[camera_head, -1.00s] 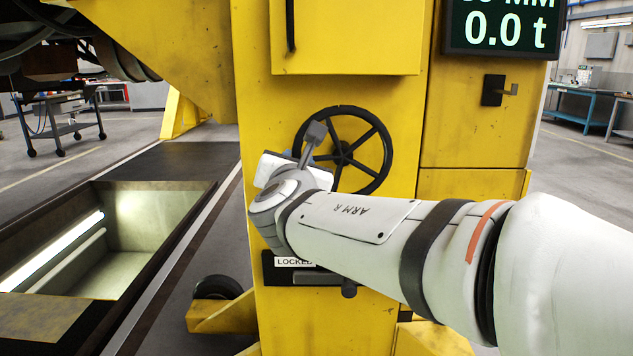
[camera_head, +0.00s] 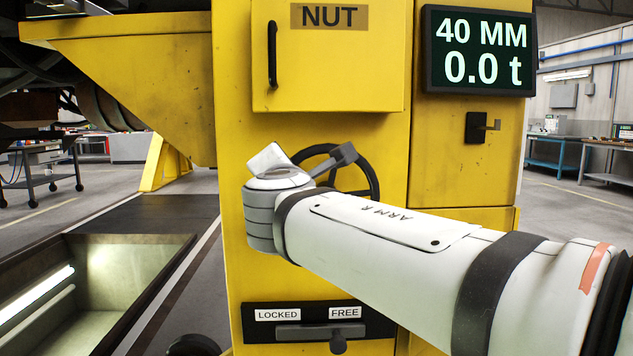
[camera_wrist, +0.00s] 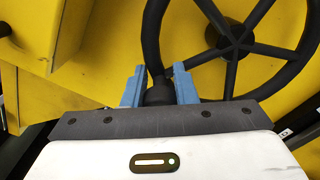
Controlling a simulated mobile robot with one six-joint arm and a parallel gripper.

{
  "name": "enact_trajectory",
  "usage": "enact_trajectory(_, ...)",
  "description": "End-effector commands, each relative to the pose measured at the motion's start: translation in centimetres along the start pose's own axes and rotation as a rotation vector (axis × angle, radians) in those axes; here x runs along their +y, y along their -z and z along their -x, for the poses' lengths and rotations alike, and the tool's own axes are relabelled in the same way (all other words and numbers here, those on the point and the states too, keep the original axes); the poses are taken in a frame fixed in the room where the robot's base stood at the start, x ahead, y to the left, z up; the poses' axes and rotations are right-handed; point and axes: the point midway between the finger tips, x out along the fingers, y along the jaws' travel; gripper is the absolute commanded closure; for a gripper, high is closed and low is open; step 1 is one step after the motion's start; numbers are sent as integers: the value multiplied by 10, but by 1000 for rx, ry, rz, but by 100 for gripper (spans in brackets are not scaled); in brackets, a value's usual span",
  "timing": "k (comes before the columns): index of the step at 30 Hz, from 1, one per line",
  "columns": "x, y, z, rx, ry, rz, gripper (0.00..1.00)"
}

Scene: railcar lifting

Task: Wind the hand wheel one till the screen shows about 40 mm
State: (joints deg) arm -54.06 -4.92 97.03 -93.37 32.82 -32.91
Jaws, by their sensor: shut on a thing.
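The black hand wheel (camera_head: 374,180) is on the front of the yellow column, partly hidden behind my arm. In the wrist view its hub and spokes (camera_wrist: 229,36) fill the upper right. My gripper (camera_wrist: 159,84) has its blue fingers shut on the wheel's dark handle knob (camera_wrist: 159,92), near the lower left of the rim. In the head view the fingers are hidden behind my wrist. The screen (camera_head: 479,50) at the upper right reads 40 MM and 0.0 t.
A door marked NUT (camera_head: 330,60) is above the wheel. Below is a LOCKED/FREE plate (camera_head: 262,334) with a lever (camera_head: 338,340), its knob under FREE. A small hook or key (camera_head: 492,125) juts out under the screen. An open pit (camera_head: 120,270) lies at left.

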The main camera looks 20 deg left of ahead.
Motion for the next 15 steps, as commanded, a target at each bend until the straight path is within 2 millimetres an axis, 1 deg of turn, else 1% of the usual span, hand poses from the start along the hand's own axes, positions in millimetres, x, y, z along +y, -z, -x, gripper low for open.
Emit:
enact_trajectory(1, 2, 4, 1, 10, -6, -6, 100)
enact_trajectory(3, 4, 6, 2, 13, -8, -10, 100)
enact_trajectory(13, 6, 10, 3, 20, -11, -10, 100)
enact_trajectory(14, 7, 10, 3, 20, -12, -10, 73)
enact_trajectory(15, 7, 10, 3, 20, -12, -10, 70)
